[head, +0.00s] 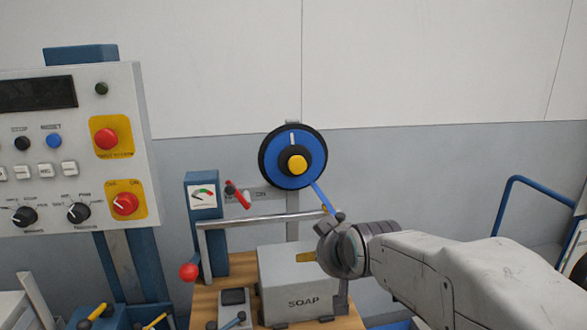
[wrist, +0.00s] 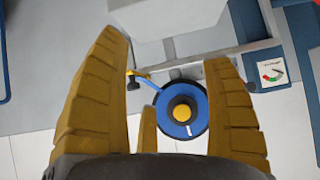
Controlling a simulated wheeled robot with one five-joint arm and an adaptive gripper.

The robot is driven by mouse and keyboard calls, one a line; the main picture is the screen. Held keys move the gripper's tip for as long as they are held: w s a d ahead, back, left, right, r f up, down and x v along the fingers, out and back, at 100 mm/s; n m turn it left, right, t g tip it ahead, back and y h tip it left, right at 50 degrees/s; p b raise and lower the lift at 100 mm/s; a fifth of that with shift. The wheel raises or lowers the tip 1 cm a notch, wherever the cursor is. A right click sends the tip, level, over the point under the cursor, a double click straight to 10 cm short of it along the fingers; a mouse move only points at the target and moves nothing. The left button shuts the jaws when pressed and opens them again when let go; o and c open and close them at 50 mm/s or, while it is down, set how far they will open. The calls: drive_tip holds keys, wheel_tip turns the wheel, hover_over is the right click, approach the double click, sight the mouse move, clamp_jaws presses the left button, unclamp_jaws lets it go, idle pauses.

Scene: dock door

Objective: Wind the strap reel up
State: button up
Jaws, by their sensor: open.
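The strap reel (head: 310,165) is a blue disc with a black rim, a yellow centre knob (head: 297,164) and a white mark at its top. It is mounted upright before the wall. In the wrist view, the yellow-brown fingers of my gripper (wrist: 165,50) are spread wide and empty. The reel (wrist: 199,120) appears between them, beyond the fingers and apparently untouched.
A grey SOAP box (head: 290,285) stands on a wooden bench below the reel. A control panel (head: 70,150) fills the left. A blue tubular frame (head: 510,195) stands right.

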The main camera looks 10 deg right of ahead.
sight(298, 168)
drive_tip(key=w+r+t, duration=0.2)
drive_tip(key=w, duration=0.5)
drive_tip(key=w+r+t, duration=0.2)
drive_tip(key=w+t, duration=0.1)
drive_tip(key=w, duration=0.5)
drive_tip(key=w+r+t+b, duration=0.1)
drive_tip(key=w+r+t, duration=0.2)
drive_tip(key=w, duration=0.5)
drive_tip(key=shift+w, duration=0.15)
drive_tip(key=shift+w+f+p, duration=0.1)
drive_tip(key=shift+w+p, duration=1.15)
drive_tip(key=shift+w, duration=2.15)
drive_tip(key=shift+c, duration=0.4)
drive_tip(key=c, duration=1.2)
drive_tip(key=shift+f+b, duration=0.15)
drive_tip(key=shift+b, duration=0.15)
